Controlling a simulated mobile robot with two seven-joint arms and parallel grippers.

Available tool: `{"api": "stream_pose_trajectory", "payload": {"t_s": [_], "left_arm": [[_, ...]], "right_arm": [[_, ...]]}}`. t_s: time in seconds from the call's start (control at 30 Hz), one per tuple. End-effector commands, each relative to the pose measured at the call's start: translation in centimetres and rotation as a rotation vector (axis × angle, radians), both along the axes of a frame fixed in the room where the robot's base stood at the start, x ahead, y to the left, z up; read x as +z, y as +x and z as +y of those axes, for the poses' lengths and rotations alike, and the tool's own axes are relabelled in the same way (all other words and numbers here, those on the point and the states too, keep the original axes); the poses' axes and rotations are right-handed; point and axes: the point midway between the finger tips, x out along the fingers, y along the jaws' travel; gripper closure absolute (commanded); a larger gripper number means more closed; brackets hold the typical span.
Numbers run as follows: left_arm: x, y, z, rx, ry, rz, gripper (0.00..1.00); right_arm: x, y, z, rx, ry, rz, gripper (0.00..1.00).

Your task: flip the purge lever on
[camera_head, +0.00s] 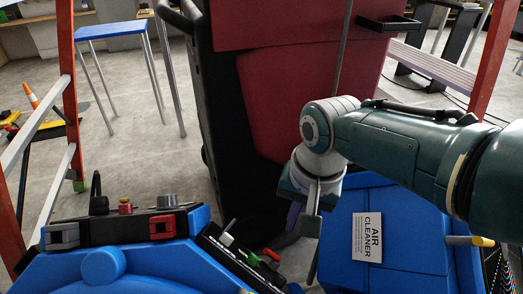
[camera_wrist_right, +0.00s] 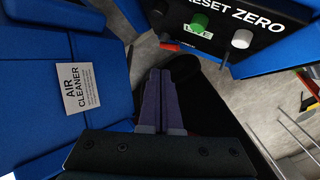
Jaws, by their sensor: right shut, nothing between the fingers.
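A small red lever (camera_head: 270,255) sticks out from the black control panel (camera_head: 235,262) on the blue machine at lower left. The red lever (camera_wrist_right: 171,46) also shows at the panel's edge in the right wrist view, beside a green knob (camera_wrist_right: 200,24). Another handle, with a yellow tip (camera_head: 480,241), shows at lower right. No readable label tells me which is the purge lever. My right gripper (camera_head: 296,216) is shut and empty, pointing down between the panel and the blue air cleaner unit. Its purple fingers (camera_wrist_right: 161,75) are together, apart from the red lever.
The blue air cleaner unit (camera_head: 340,252) stands close on the right of the gripper. A tall dark red and black machine (camera_head: 285,95) stands behind. White knobs (camera_wrist_right: 241,39) and black and red rocker switches (camera_head: 162,227) crowd the panels.

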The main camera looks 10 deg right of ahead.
Motion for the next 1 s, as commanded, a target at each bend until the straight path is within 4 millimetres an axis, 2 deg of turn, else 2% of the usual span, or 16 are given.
{"api": "stream_pose_trajectory", "payload": {"t_s": [0.03,0.23,0.83,0.93,1.0], "left_arm": [[1.5,0.0,0.0,0.0,0.0,0.0,0.29],[2.8,0.0,-0.1,0.003,-0.004,0.0,0.29],[3.3,0.0,-0.3,0.007,-0.011,0.0,0.29],[5.4,0.0,-0.2,0.006,-0.009,0.001,0.29],[8.0,0.0,-0.2,0.006,-0.008,0.002,0.29]], "right_arm": [[1.7,0.1,0.1,0.0,0.001,-0.001,1.0],[3.7,0.3,0.3,-0.001,0.0,0.0,1.0],[4.2,0.2,0.3,0.004,-0.001,0.0,1.0],[6.1,-0.4,0.4,0.034,0.003,-0.007,1.0],[8.4,-1.4,0.5,0.077,0.005,-0.019,1.0]]}}
